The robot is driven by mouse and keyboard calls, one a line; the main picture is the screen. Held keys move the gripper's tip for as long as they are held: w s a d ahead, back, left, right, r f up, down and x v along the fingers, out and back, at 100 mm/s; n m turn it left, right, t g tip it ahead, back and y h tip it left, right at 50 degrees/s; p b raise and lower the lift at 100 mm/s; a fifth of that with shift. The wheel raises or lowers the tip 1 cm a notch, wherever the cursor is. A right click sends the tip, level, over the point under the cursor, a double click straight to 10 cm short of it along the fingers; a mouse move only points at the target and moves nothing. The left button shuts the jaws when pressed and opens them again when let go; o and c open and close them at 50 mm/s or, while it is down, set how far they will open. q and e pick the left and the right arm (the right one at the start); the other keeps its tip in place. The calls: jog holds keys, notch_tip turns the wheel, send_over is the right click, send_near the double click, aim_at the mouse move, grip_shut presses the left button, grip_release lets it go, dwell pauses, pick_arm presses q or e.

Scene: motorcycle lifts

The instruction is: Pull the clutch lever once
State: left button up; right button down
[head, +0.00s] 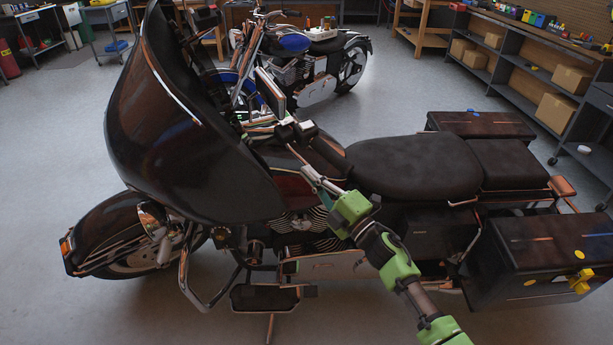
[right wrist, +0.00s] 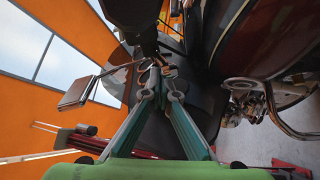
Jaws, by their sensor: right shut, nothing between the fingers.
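The dark touring motorcycle (head: 415,165) stands side-on with its front to the left. Its near handlebar end (head: 297,153) sits behind the large fairing, and I cannot clearly tell the clutch lever from the grip there. My right gripper (head: 308,172) reaches up to this handlebar end from below. In the right wrist view its two fingers (right wrist: 160,76) meet at their tips, shut with nothing held, close to a dark bar (right wrist: 143,38) and small fittings. Whether the tips touch the lever is not clear. My left gripper is out of view.
The fairing (head: 165,120) rises to the left of the gripper, and a mirror (right wrist: 76,92) stands out beside it in the right wrist view. The seat (head: 415,165) lies to the right. A second motorcycle (head: 300,65) is behind. Shelves with boxes (head: 560,110) line the right side.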

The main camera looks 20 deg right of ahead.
jog(key=d, duration=0.1)
jog(key=w+d+y, duration=0.1)
jog(key=d, duration=0.1)
jog(key=shift+n+g, duration=0.4)
jog(key=shift+a+r, duration=0.1)
jog(key=shift+s+a+r, duration=0.1)
jog(key=shift+a, duration=0.05)
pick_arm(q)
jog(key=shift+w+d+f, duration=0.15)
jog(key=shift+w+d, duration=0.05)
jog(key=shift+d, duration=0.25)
